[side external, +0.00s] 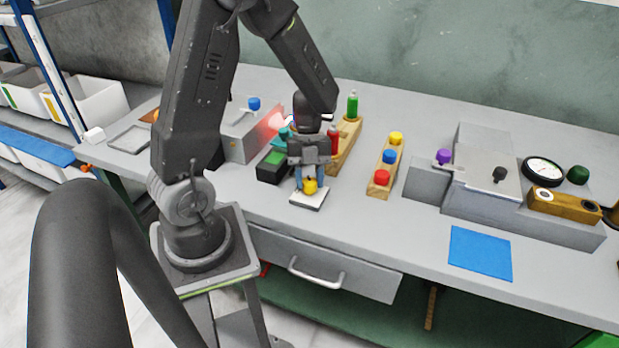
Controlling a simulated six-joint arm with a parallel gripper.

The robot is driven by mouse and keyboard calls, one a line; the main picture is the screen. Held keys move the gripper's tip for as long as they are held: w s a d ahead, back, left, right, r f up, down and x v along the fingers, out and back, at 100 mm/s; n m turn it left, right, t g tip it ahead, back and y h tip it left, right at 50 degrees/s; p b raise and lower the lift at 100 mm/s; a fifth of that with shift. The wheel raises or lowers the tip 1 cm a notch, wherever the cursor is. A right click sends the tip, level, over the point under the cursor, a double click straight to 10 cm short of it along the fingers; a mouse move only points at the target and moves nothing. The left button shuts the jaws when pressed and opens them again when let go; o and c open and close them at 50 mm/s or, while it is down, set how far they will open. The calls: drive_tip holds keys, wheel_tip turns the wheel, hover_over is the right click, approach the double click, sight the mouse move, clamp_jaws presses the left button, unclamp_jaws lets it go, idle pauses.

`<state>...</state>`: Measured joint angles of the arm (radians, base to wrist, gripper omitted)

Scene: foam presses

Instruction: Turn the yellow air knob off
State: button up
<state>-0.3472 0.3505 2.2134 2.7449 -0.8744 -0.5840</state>
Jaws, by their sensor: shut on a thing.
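A yellow knob (310,187) stands on a small white base plate (308,203) near the front of the grey bench. My gripper (309,181) points down over it, with its fingers shut on the knob from both sides. The fingers and gripper body hide the knob's upper part, and I cannot tell which way the knob is turned. Another yellow cap (396,138) sits at the far end of a wooden block (380,188), to the right.
A blue knob (389,157) and red knob (381,177) share that block. A black box with a green top (274,158) stands close left of my gripper. A grey press (481,172), gauge (543,171) and blue mat (480,253) are at right.

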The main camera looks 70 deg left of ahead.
drive_tip(key=o, duration=0.9)
drive_tip(key=v, duration=1.3)
drive_tip(key=shift+w+r, duration=0.1)
drive_tip(key=shift+r, duration=0.3)
